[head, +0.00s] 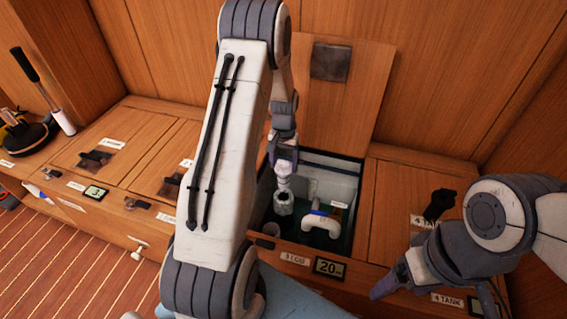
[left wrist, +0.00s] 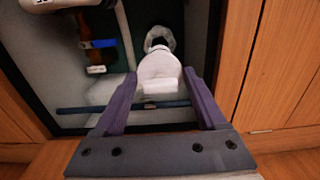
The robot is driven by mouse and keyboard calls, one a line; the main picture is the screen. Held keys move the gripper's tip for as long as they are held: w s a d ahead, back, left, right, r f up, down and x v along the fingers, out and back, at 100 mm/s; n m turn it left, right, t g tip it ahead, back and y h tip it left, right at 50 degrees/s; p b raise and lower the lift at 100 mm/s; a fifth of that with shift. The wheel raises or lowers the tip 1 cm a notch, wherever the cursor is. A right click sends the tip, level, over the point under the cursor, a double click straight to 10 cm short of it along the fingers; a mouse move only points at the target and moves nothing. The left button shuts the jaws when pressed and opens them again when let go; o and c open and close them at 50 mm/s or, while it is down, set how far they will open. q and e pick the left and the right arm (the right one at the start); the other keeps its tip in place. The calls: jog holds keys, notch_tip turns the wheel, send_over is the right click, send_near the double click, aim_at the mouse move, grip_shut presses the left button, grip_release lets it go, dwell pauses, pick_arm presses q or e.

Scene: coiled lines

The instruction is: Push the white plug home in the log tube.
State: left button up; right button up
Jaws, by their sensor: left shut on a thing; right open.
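My left gripper (head: 284,163) reaches down into the open locker marked 3 LOG. It is shut on the white plug (head: 283,183), which also shows between its purple fingers in the left wrist view (left wrist: 158,68). The log tube (head: 284,206) has a pale collar just below the plug. In the left wrist view its collar (left wrist: 162,33) shows beyond the plug, with a dark opening partly covered. I cannot tell whether the plug's end is inside the tube. My right gripper (head: 384,287) is open and empty, outside the locker at the lower right.
A white bent pipe (head: 320,224) with a blue band stands right of the tube. The raised wooden lid (head: 345,110) leans at the back. A black handle (head: 439,204) stands on the 4 TANK cover. The locker walls are close around my left gripper.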

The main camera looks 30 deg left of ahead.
pick_arm(q)
jog(key=shift+f+b, duration=2.35)
jog(key=shift+f, duration=0.2)
jog(key=shift+p, duration=0.5)
jog(key=shift+p, duration=0.7)
jog(key=shift+f+b, duration=2.05)
jog(key=shift+f, duration=2.5)
jog(key=o, duration=1.5)
jog(key=shift+s, duration=0.1)
